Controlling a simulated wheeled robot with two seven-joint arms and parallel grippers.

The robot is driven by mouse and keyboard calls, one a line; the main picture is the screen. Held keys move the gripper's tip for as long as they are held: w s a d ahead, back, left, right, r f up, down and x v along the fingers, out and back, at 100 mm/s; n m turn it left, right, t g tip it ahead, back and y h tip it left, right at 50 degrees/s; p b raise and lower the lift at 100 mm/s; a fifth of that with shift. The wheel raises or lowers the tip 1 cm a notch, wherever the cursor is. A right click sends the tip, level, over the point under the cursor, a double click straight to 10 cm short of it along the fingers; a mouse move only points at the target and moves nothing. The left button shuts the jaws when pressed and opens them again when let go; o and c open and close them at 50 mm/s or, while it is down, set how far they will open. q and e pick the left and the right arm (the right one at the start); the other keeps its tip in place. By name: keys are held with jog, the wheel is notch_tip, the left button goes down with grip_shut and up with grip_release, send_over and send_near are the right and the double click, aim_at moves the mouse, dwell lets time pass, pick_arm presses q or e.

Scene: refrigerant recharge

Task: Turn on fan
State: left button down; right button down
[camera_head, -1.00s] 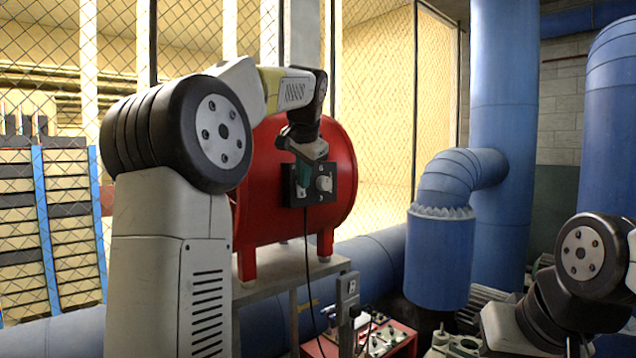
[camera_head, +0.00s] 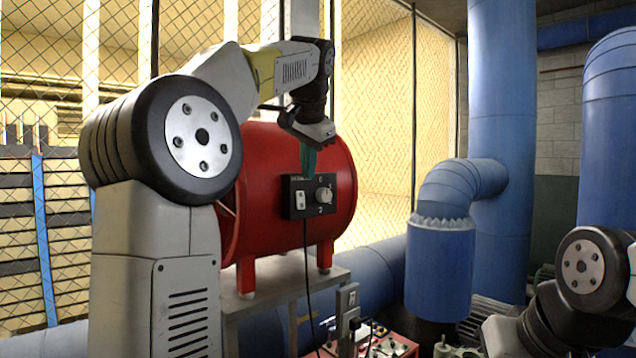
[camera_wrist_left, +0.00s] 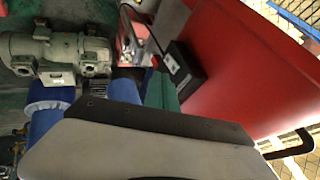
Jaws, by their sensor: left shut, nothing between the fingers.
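A red drum-shaped fan (camera_head: 262,190) stands on a grey stand. Its black control box (camera_head: 311,196) faces me, with a white rocker switch (camera_head: 300,200) on the left and a round light knob (camera_head: 323,195) on the right. My left gripper (camera_head: 308,172) has green fingers, points down and is shut and empty. In the head view its tips overlap the top edge of the box, above the switch. In the left wrist view the green fingers (camera_wrist_left: 160,90) show beside the box (camera_wrist_left: 182,68); contact cannot be told. My right gripper is not in view, only part of my right arm.
A black cable (camera_head: 307,270) hangs from the control box past the stand (camera_head: 285,292). A grey outlet box (camera_head: 347,298) sits at the stand's right. Blue pipes (camera_head: 440,265) rise on the right. A wire mesh fence (camera_head: 385,120) stands behind the fan.

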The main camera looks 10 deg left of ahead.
pick_arm(q)
jog(key=s+d, duration=0.1)
jog(key=s+d+r, duration=0.1)
jog(key=shift+s, duration=0.3)
jog(key=shift+f, duration=0.1)
send_near(303, 208)
notch_tip(303, 208, down, 4)
jog(key=d, duration=0.3)
jog(key=shift+w+a+f, duration=0.25)
jog(key=shift+w+a, duration=0.55)
jog(key=shift+a, duration=0.1)
jog(key=shift+w+a+f, duration=0.25)
jog(key=shift+w+a, duration=0.55)
jog(key=shift+a, duration=0.1)
jog(key=shift+a+f, duration=0.1)
jog(key=shift+w, duration=0.1)
